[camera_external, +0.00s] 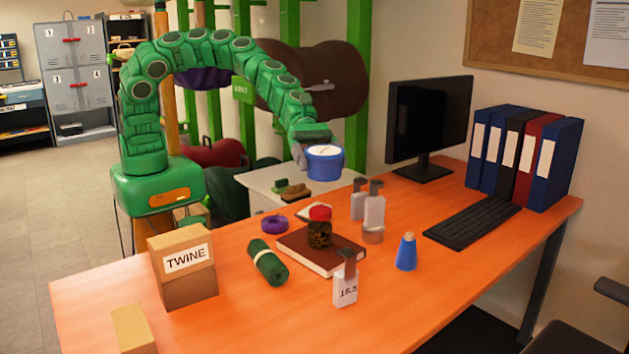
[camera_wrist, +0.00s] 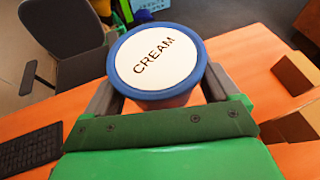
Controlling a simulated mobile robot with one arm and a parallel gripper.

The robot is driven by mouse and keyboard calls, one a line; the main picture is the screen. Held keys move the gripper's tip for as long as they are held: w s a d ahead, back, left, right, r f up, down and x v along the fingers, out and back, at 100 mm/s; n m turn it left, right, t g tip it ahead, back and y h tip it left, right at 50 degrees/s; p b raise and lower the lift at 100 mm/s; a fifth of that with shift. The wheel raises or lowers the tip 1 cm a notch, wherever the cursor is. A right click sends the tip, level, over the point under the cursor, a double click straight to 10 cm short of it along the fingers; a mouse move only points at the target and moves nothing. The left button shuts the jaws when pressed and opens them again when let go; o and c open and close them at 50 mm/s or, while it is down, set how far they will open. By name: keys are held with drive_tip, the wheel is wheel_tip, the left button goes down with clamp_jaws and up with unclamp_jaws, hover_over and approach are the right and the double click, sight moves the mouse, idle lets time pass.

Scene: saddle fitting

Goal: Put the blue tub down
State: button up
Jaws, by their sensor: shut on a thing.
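The blue tub (camera_external: 324,164) is held up in the air by my gripper (camera_external: 310,148), above the back part of the orange desk. In the wrist view the tub (camera_wrist: 158,62) shows a white lid marked CREAM inside a blue rim. The gripper fingers (camera_wrist: 158,90) close on its two sides. The tub looks roughly level and is apart from the desk top. Its underside is hidden in the wrist view.
The orange desk (camera_external: 240,325) holds a brown book (camera_external: 295,252) with a jar (camera_external: 320,228) on it, a green roll (camera_external: 267,262), purple twine (camera_external: 274,224), metal-topped blocks (camera_external: 345,285), a blue cone-shaped bottle (camera_external: 406,252) and a TWINE box (camera_external: 185,285). The front right desk area is clear.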

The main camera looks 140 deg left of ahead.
drive_tip(key=s+a+f, duration=0.1)
drive_tip(key=a+f, duration=0.2)
drive_tip(key=a, duration=1.1)
drive_tip(key=shift+a+f+y, duration=0.15)
drive_tip(key=shift+a+y, duration=0.15)
drive_tip(key=shift+a, duration=0.1)
drive_tip(key=shift+h, duration=0.4)
drive_tip(key=s+a, duration=0.2)
drive_tip(key=a, duration=0.3)
drive_tip(key=s+a+f, duration=0.1)
drive_tip(key=s+a, duration=0.1)
drive_tip(key=a, duration=0.3)
drive_tip(key=s+a+f, duration=0.1)
drive_tip(key=s+a, duration=0.1)
drive_tip(key=a, duration=0.3)
drive_tip(key=shift+s+a+f, duration=0.1)
drive_tip(key=s+a+f, duration=0.5)
drive_tip(key=a, duration=0.2)
drive_tip(key=shift+s+a+f+n+y, duration=0.55)
drive_tip(key=shift+s+a+f+y, duration=0.2)
drive_tip(key=shift+f, duration=2.1)
drive_tip(key=shift+s+a+f+n+y, duration=0.6)
drive_tip(key=shift+s+f, duration=0.3)
drive_tip(key=shift+f, duration=1.9)
drive_tip(key=shift+s+a+f+n+y, duration=0.55)
drive_tip(key=shift+s+f+y, duration=0.25)
drive_tip(key=shift+f, duration=2.05)
drive_tip(key=o, duration=1)
